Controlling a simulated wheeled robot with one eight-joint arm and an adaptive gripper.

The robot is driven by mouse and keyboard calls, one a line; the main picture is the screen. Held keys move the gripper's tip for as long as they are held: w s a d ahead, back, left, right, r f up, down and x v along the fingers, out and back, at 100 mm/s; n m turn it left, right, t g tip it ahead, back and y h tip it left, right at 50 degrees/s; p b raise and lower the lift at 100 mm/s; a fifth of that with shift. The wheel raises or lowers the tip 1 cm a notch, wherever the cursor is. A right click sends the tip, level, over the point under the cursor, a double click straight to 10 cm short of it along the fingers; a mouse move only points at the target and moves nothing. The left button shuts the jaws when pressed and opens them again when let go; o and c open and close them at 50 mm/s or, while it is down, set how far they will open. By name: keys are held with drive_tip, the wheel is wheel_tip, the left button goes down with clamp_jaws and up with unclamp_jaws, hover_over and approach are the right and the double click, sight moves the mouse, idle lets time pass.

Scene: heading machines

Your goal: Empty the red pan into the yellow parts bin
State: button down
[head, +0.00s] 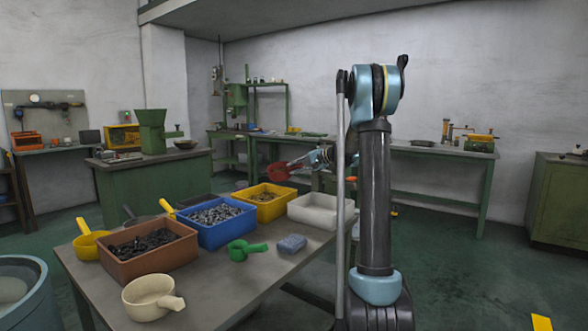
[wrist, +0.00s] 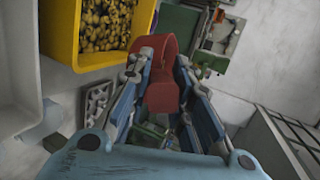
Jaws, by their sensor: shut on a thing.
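The red pan (head: 281,172) hangs in the air just above and behind the yellow parts bin (head: 277,211) in the head view. My gripper (head: 316,158) is shut on the pan, which extends to its left. The wrist view shows the red pan (wrist: 163,92) between the fingers of my gripper (wrist: 165,72), with the yellow bin (wrist: 62,32) at the upper left. The bin holds many brass-coloured parts. The pan looks tilted, but its inside and any contents cannot be made out.
A blue bin (head: 228,232), a brown bin (head: 150,262) and a white tray (head: 318,212) share the table (head: 235,277) with the yellow bin. A green scoop (head: 243,251), a blue sponge (head: 291,244) and a cream pan (head: 150,298) stand near its front.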

drive_tip(key=shift+s+a+f+n+h, duration=0.2)
drive_tip(key=shift+n+h, duration=0.1)
drive_tip(key=shift+n, duration=0.1)
drive_tip(key=shift+s+a+r+n+t+h, duration=0.35)
drive_tip(key=shift+n+t+h, duration=0.3)
drive_tip(key=shift+n, duration=0.25)
drive_tip(key=shift+s+a+f+n+t+h, duration=0.1)
drive_tip(key=shift+s+a+n+t+h, duration=0.4)
drive_tip(key=shift+n, duration=0.4)
drive_tip(key=shift+s+a+f+n+t+h, duration=0.65)
drive_tip(key=shift+n+t, duration=0.25)
drive_tip(key=shift+n, duration=0.25)
drive_tip(key=shift+s+a+f+n+t+h, duration=0.45)
drive_tip(key=shift+s+f+n+t, duration=0.35)
drive_tip(key=shift+n, duration=0.35)
